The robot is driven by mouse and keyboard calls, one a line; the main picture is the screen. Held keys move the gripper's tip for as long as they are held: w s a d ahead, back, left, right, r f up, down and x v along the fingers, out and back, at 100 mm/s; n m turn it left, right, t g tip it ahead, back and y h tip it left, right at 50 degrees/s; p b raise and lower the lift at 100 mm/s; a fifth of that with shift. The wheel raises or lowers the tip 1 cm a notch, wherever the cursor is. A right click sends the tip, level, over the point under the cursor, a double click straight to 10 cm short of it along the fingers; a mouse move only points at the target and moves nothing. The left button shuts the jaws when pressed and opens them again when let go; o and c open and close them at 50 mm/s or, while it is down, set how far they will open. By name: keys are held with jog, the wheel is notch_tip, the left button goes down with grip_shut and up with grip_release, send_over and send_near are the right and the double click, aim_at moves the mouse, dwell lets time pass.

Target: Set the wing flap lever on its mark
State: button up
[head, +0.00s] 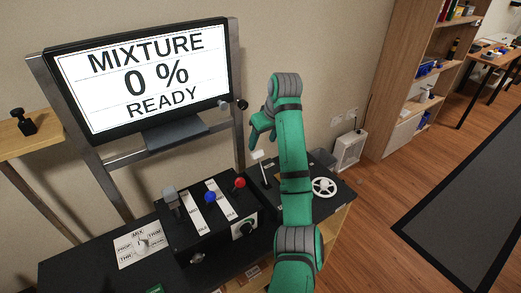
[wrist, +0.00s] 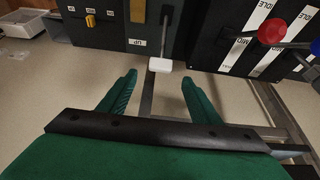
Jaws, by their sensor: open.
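The wing flap lever (wrist: 160,64) has a thin dark rod and a flat white tip. In the head view its white tip (head: 258,155) stands just below my gripper (head: 262,138). In the wrist view my gripper (wrist: 160,88) has its two green fingers spread wide and nothing between them. The white tip lies just beyond the fingertips, roughly centred on the gap, and I see no contact. My arm hides part of the flap panel in the head view.
Left of the flap lever, a black box carries grey (head: 170,193), blue (head: 210,197) and red (head: 239,183) knobs on levers. A white wheel (head: 323,187) is to the right. A screen (head: 145,75) reads MIXTURE 0 % READY. A yellow switch (wrist: 90,21) shows in the wrist view.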

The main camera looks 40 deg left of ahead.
aim_at(258, 152)
jog(key=x, duration=0.8)
jog(key=shift+f, duration=0.1)
jog(key=shift+c, duration=0.6)
grip_shut()
jog(key=shift+a, duration=0.15)
